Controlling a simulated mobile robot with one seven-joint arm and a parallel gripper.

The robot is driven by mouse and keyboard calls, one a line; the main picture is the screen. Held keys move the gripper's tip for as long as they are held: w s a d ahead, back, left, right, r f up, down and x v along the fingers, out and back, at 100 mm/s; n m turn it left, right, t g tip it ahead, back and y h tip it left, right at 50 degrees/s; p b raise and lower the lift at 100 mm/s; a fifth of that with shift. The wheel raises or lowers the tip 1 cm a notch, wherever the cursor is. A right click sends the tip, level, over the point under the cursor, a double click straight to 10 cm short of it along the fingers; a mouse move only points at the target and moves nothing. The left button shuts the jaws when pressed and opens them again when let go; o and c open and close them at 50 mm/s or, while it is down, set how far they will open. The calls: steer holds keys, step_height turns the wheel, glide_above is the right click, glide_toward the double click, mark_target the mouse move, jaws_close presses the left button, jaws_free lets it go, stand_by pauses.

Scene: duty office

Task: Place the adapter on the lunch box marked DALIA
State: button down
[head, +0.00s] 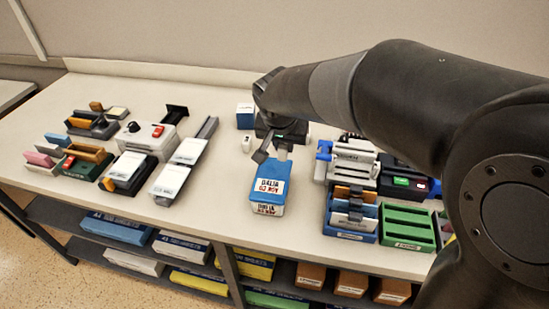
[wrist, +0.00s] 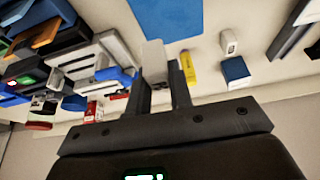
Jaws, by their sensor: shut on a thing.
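A blue lunch box (head: 258,202) with white labels stands at the front middle of the counter. My gripper (head: 273,151) is just behind and above this box. In the wrist view my gripper (wrist: 162,80) is shut on a pale grey block, seemingly the adapter (wrist: 154,58). The adapter is partly hidden by the fingers and looks apart from the box.
A small white block (head: 247,144) and a blue-and-white box (head: 245,116) stand left of my gripper. A yellow item (wrist: 187,65) lies near the fingers. Green (head: 407,225) and blue (head: 349,232) racks crowd the right. Bare counter lies left of the lunch box.

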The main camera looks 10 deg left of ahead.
steer(key=shift+a+f, duration=0.4)
steer(key=shift+a, duration=0.2)
steer(key=shift+a+f, duration=0.4)
steer(key=shift+a, duration=0.2)
steer(key=shift+f, duration=1.9)
steer(key=shift+f, duration=0.15)
steer(key=c, duration=1.3)
jaws_free()
steer(key=v, duration=1.2)
